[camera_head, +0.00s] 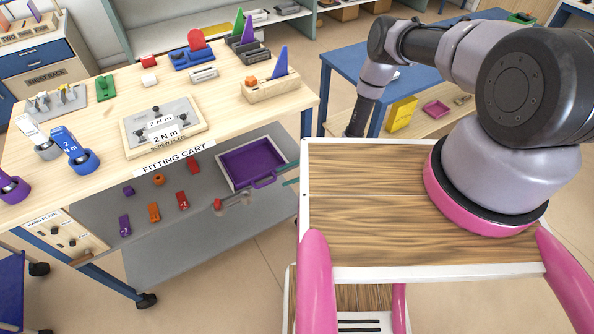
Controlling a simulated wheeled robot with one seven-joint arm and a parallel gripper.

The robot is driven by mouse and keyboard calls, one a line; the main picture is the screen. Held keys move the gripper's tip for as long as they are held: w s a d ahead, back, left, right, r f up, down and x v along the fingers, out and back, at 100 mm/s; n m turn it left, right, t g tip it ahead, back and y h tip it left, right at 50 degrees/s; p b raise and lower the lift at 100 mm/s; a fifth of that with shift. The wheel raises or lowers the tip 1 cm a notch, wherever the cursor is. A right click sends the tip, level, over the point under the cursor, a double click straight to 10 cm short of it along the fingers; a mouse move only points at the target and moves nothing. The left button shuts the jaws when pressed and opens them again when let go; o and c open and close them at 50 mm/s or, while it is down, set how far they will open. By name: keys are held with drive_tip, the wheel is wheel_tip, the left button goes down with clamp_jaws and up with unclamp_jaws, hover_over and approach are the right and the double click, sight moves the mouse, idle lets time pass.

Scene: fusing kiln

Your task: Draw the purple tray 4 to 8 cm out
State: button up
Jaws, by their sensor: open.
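The purple tray (250,168) sits on the grey lower level of the fitting cart, under the right part of the wooden top. It is shallow and looks empty, with a pale edge and a purple handle (265,181) on its near side. My gripper (354,126) is the dark end of the arm, pointing down to the right of the cart, beside the blue table. It is apart from the tray, and nothing shows held in it. Its fingertips are small and partly hidden behind my own wooden deck.
Several small red, orange and purple parts (182,200) lie on the lower level, left of the tray. The fitting cart's wooden top (225,110) overhangs it and carries tools and a screw plate. The blue table (345,62) stands behind my arm. Bare floor (240,270) lies in front of the cart.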

sight(274, 180)
drive_tip(key=shift+x, duration=2.7)
clamp_jaws()
